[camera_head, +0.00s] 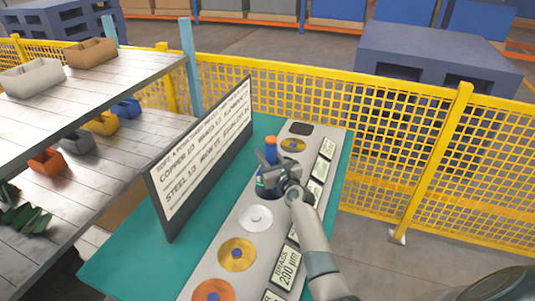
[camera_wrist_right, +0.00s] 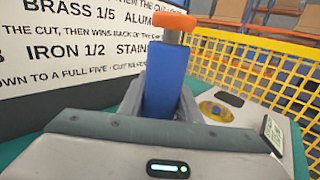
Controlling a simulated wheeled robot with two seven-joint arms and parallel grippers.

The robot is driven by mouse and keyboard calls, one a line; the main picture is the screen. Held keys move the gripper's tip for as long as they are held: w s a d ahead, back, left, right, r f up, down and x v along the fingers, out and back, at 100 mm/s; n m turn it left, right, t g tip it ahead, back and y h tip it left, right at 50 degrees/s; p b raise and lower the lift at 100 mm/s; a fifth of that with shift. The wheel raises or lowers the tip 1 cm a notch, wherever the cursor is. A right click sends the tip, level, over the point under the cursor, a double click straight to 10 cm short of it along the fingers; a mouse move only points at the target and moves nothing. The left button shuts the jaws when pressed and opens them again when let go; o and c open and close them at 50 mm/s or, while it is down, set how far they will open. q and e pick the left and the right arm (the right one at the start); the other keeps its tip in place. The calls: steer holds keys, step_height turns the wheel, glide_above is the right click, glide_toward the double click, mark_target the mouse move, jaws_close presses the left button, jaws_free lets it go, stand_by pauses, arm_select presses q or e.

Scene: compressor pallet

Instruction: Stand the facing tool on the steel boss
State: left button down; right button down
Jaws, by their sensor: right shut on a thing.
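The facing tool (camera_head: 271,148) is an upright blue block with an orange top. My right gripper (camera_head: 272,178) is shut on it above the grey bench strip, over a dark round spot. The tool also fills the middle of the right wrist view (camera_wrist_right: 161,80), between the fingers. Its lower end is hidden by the gripper, so I cannot tell whether it touches anything. A pale disc (camera_head: 255,218) with a small centre lies just nearer than the gripper. I cannot read which disc is the steel boss. My left gripper is out of view.
The strip also holds a gold disc (camera_head: 237,254), a copper disc (camera_head: 213,291) and a far gold disc (camera_head: 293,145) with a blue centre. Label plates (camera_head: 287,268) line its right side. A tall text board (camera_head: 205,155) stands to the left. Yellow mesh fencing (camera_head: 380,160) runs behind.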

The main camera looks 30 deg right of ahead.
steer(key=shift+r, duration=0.15)
steer(key=shift+f+b, duration=0.45)
steer(key=shift+f, duration=1.45)
steer(key=shift+f, duration=0.15)
steer(key=c, duration=1.4)
jaws_free()
steer(key=shift+f, duration=0.2)
steer(key=shift+o, duration=0.5)
steer(key=shift+s+r, duration=0.1)
steer(key=s, duration=1.2)
steer(key=shift+a+r, duration=0.1)
steer(key=shift+a, duration=0.25)
